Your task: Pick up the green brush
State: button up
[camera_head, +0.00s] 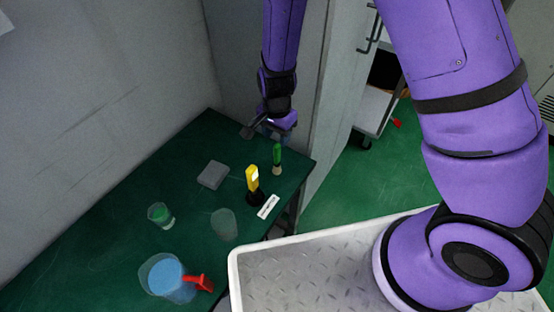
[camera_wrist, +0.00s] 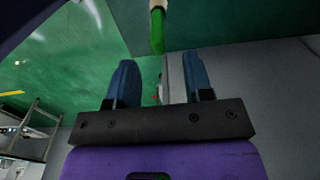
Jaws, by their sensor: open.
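The green brush (camera_head: 278,155) stands roughly upright near the far right corner of the dark green table, with its green handle up and a pale end at the bottom. My gripper (camera_head: 266,131) is open and empty just above and beside the handle. In the wrist view the brush (camera_wrist: 157,32) shows at the top centre, beyond the gap between my two blue fingers (camera_wrist: 160,68). The brush is not between the fingers. I cannot tell the exact height gap between fingers and handle.
A yellow device (camera_head: 252,179) on a black base stands close to the brush, left and nearer. A white strip (camera_head: 268,206), a grey box (camera_head: 213,174), clear beakers and a blue-filled jug (camera_head: 166,276) with a red handle share the table (camera_head: 110,235). A wall cabinet borders the right corner.

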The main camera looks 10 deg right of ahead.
aim_at(277, 145)
jog(key=shift+s+f, duration=0.2)
jog(key=shift+f, duration=3.35)
jog(key=shift+c, duration=0.2)
grip_shut()
